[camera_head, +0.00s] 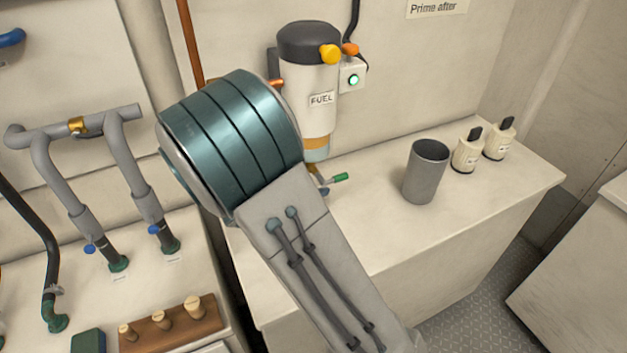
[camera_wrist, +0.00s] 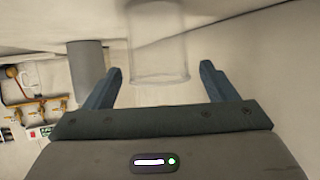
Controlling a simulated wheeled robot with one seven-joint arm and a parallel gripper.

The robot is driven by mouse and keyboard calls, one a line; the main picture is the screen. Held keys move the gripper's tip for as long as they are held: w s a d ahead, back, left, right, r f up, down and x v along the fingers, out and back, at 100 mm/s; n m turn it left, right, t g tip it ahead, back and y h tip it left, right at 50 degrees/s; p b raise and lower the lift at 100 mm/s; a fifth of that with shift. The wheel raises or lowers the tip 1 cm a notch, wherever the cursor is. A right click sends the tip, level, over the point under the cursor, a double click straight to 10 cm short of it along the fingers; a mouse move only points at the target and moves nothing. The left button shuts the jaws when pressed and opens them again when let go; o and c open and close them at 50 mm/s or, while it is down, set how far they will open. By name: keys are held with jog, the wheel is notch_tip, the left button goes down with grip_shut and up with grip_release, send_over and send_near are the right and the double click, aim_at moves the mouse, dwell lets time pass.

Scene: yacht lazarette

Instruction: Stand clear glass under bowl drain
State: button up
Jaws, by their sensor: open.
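In the wrist view the clear glass (camera_wrist: 158,42) is between and just beyond the fingertips of my gripper (camera_wrist: 160,70), which is open. I cannot tell whether either finger touches it. In the head view my arm hides the glass and my gripper. The fuel filter (camera_head: 308,85), labelled FUEL, hangs on the back wall. Its bowl (camera_head: 315,152) has an amber band at the bottom. Below the bowl is the drain with a green lever (camera_head: 340,177), partly hidden by my arm.
A grey cup (camera_head: 424,175) stands on the counter (camera_head: 480,215) right of the filter; it also shows in the wrist view (camera_wrist: 88,68). Two small white bottles (camera_head: 468,152) stand farther right. Pipes (camera_head: 60,170) and a wooden peg rack (camera_head: 170,325) are at left.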

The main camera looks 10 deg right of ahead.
jog(key=v, duration=0.8)
jog(key=shift+a+r, duration=0.1)
jog(key=shift+a, duration=0.05)
dwell(1.0)
